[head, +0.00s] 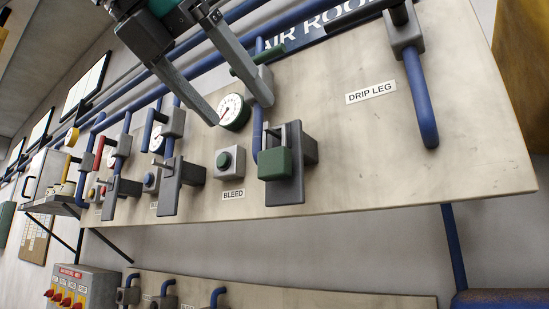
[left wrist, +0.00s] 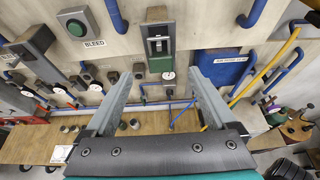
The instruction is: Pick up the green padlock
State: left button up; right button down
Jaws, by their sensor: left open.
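The green padlock (head: 275,163) hangs by its shackle on a dark grey hasp plate (head: 311,152) on the panel, right of the BLEED button. In the left wrist view the padlock (left wrist: 160,65) shows ahead, centred between the fingers, below its shackle. My left gripper (head: 240,105) comes in from the top of the head view, above and left of the padlock. Its two long grey fingers are spread, with nothing between them. In the left wrist view the open fingertips (left wrist: 158,77) appear either side of the padlock, apart from it. My right gripper is not in view.
A green-capped BLEED button box (head: 229,162) sits left of the padlock. A gauge (head: 234,112) lies behind the left fingers. Dark hasp plates (head: 182,180), blue pipes and a DRIP LEG pipe (head: 420,100) stick out from the panel. Panel right of the padlock is clear.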

aim_at(270, 149)
pick_arm(q)
jog(key=shift+p+x, duration=1.05)
jog(key=shift+x, duration=3.45)
jog(key=shift+s, duration=0.1)
jog(key=shift+c, duration=0.2)
grip_shut()
